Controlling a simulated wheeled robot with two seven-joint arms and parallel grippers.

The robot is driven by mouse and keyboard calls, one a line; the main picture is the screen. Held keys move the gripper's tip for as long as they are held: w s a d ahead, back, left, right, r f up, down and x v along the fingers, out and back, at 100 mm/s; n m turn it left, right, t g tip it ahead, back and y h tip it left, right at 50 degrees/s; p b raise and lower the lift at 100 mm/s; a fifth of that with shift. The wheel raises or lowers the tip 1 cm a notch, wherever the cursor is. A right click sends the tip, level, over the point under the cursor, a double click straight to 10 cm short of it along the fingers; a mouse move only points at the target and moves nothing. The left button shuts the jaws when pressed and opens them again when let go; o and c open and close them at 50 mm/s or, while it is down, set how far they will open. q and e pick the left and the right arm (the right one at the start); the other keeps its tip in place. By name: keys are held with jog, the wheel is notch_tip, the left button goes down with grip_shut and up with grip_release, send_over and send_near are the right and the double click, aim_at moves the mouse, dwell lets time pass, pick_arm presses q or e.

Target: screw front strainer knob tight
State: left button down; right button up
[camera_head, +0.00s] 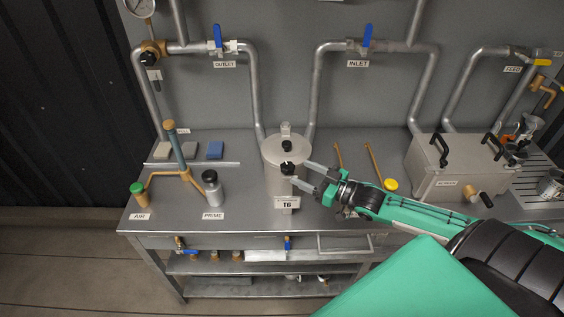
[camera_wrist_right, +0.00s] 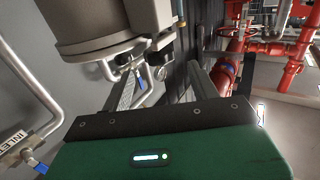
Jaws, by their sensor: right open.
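My left gripper is not in view.
A grey box (camera_head: 440,180) with black handles stands to the right. A prime bottle (camera_head: 212,188) and a brass Y-fitting (camera_head: 178,172) stand left. Brass rods (camera_head: 374,163) and a yellow cap (camera_head: 391,184) lie near my right arm. Pipes with blue valves (camera_head: 367,38) run behind.

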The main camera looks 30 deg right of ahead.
aim_at(282, 163)
jog(key=p+x, duration=0.1)
jog(key=x, duration=0.5)
jog(key=shift+r, duration=0.15)
jog(key=shift+p+x, duration=0.45)
jog(key=shift+x, duration=0.7)
